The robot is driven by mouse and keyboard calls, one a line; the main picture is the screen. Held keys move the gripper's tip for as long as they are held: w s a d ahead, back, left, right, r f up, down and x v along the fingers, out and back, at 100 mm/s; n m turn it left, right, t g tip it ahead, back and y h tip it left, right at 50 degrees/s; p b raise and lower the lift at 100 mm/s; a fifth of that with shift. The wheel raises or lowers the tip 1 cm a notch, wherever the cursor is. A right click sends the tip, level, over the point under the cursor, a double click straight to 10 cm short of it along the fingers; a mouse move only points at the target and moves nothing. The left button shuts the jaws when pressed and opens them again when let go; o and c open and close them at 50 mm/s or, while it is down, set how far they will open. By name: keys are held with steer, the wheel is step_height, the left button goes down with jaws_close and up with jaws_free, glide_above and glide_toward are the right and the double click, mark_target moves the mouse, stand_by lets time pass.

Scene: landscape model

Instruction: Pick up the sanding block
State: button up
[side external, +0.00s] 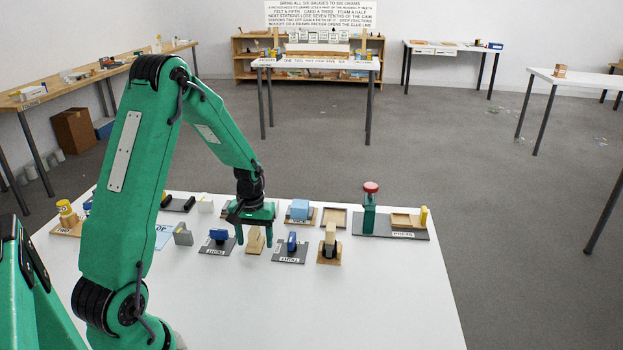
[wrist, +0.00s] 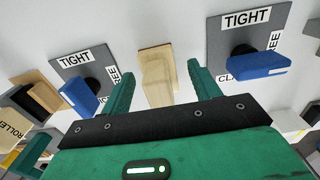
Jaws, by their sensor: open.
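A pale wooden block (wrist: 157,78), which looks like the sanding block, stands between my gripper's two fingers in the wrist view. It also shows in the side view (side external: 255,242), just below my gripper (side external: 255,232). My gripper (wrist: 160,68) is open and its green fingers lie on either side of the block. A gap shows between each finger and the block in the wrist view. The block's near end is partly hidden by the dark gripper bar. I cannot tell how far the fingertips are above the table.
Two grey plates marked TIGHT with blue handles flank the block, one at left (wrist: 70,62) and one at right (wrist: 232,25). A wooden piece on a base (side external: 329,240) stands further right. Behind are a light blue block (side external: 299,208) and a red-topped green post (side external: 370,205). The table front is clear.

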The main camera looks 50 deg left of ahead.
mark_target(254, 230)
steer(key=c, duration=1.1)
steer(key=shift+r, duration=0.15)
steer(key=shift+r, duration=0.5)
step_height(254, 230, up, 3)
steer(key=shift+d+r, duration=0.1)
steer(key=shift+d, duration=0.05)
steer(key=d+r, duration=0.2)
steer(key=d, duration=0.1)
steer(key=d+r, duration=0.2)
steer(key=d, duration=0.2)
steer(key=d+r, duration=0.2)
steer(key=d, duration=0.2)
steer(key=shift+d+r, duration=0.2)
steer(key=shift+r, duration=0.1)
